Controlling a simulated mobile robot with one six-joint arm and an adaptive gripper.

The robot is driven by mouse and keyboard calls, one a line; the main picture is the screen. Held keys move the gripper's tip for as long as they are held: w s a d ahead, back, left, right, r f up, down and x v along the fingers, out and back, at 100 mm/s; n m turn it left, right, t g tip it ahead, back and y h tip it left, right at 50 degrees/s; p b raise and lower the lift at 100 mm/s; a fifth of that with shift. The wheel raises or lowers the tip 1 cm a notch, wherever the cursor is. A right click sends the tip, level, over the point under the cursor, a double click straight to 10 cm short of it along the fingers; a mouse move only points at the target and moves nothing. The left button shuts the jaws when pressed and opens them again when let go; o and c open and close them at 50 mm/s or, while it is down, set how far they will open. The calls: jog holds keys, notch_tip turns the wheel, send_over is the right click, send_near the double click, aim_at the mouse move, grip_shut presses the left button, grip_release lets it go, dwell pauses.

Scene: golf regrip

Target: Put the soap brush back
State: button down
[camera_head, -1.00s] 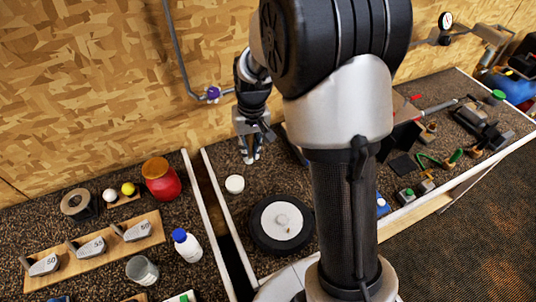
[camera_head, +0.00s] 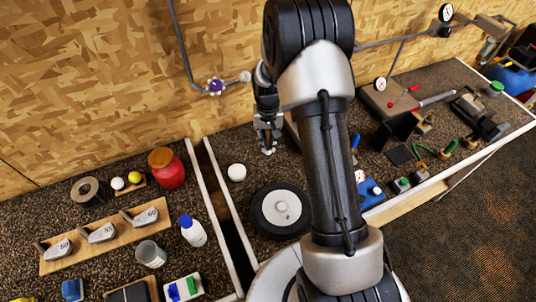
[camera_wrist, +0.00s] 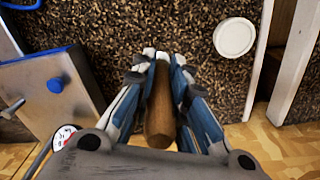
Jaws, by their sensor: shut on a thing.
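My gripper (camera_wrist: 160,75) is shut on a wooden handle, taken to be the soap brush (camera_wrist: 160,110), which lies lengthwise between the blue-and-white fingers in the wrist view. A small pale end shows beyond the fingertips; I cannot make out bristles. In the head view my gripper (camera_head: 267,145) points down over the dark speckled bench top near the wooden wall, to the right of and behind a white round lid-like thing (camera_head: 237,172). That white thing also shows in the wrist view (camera_wrist: 234,37), right of the fingers. The brush is not clear in the head view.
A black round disc (camera_head: 265,222) with a grey centre lies in front of my gripper. A grey metal block with a blue knob (camera_wrist: 55,85) stands left in the wrist view. A pale-edged gap (camera_head: 222,205) divides the bench; a red jar (camera_head: 167,170) and white bottle (camera_head: 193,232) stand beyond it.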

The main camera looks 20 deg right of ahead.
aim_at(268, 153)
jog(key=shift+f+b, duration=0.3)
jog(key=shift+f, duration=3.05)
jog(key=shift+f, duration=0.15)
jog(key=c, duration=1.6)
grip_release()
